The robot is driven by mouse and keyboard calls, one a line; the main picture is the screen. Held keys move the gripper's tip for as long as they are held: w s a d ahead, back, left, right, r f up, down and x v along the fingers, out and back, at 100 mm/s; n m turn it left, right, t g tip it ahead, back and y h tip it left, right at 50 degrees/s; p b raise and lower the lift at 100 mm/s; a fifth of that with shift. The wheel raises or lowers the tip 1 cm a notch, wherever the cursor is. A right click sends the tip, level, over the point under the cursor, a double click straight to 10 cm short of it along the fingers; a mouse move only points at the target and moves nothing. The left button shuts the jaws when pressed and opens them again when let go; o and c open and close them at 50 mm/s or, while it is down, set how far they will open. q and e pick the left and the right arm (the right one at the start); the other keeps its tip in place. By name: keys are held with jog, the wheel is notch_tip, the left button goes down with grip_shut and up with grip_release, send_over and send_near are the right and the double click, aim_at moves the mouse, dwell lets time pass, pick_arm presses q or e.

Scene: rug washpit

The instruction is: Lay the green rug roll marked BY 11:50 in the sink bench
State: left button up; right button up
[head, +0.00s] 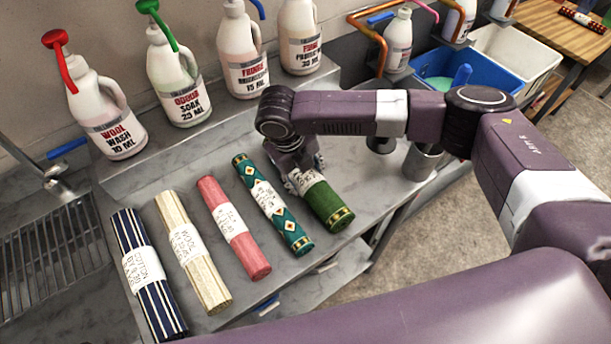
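A green rug roll (330,208) with gold end bands and a white paper label lies at the right end of a row of rolls on the grey bench. The writing on its label is too small and partly covered to read. My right gripper (303,181) is down at the far end of this roll, its fingers against or around it. The wrist hides whether they are closed on it. A grated metal sink area (45,262) with a tap (55,186) is at the left edge, with its bare grating showing. My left gripper is out of view.
Left of the green roll lie a teal diamond-patterned roll (272,203), a red roll (234,230), a cream roll (194,255) and a navy striped roll (147,272). Several pump bottles (180,80) stand on the shelf behind. A blue tub (468,72) stands at the back right.

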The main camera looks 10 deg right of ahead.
jog(key=o, duration=0.4)
jog(key=v, duration=1.2)
jog(key=shift+s, duration=0.1)
